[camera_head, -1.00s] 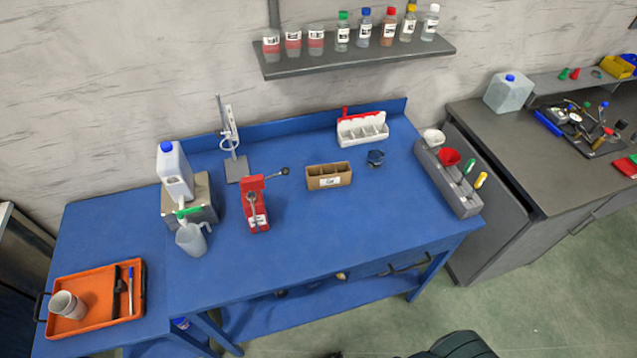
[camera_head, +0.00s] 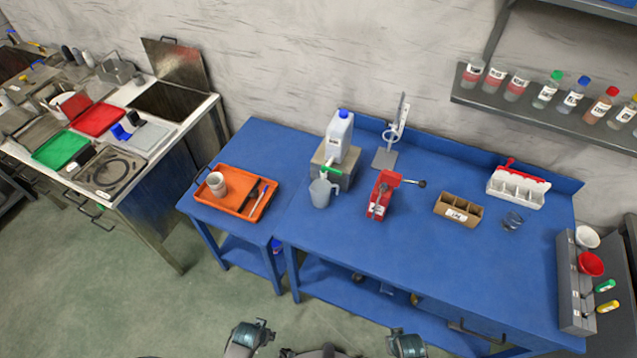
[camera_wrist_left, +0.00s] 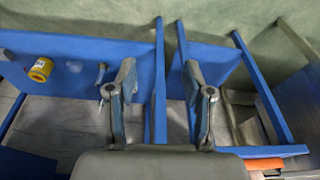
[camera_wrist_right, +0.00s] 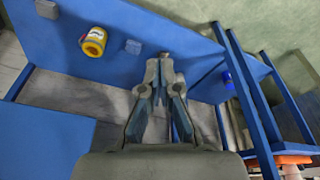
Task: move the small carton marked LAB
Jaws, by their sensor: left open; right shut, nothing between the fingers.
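A small brown carton (camera_head: 458,209) with open compartments and a white label stands on the blue bench (camera_head: 420,255) in the head view. The print on its label is too small to read surely. My left gripper (camera_wrist_left: 158,78) is open and empty in the left wrist view, with the blue bench frame beyond it. My right gripper (camera_wrist_right: 164,62) is shut and empty in the right wrist view. Neither wrist view shows the carton. In the head view only parts of my arms show at the bottom edge, away from the carton.
The bench front is clear. A yellow container (camera_wrist_right: 94,42) lies on the lower shelf.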

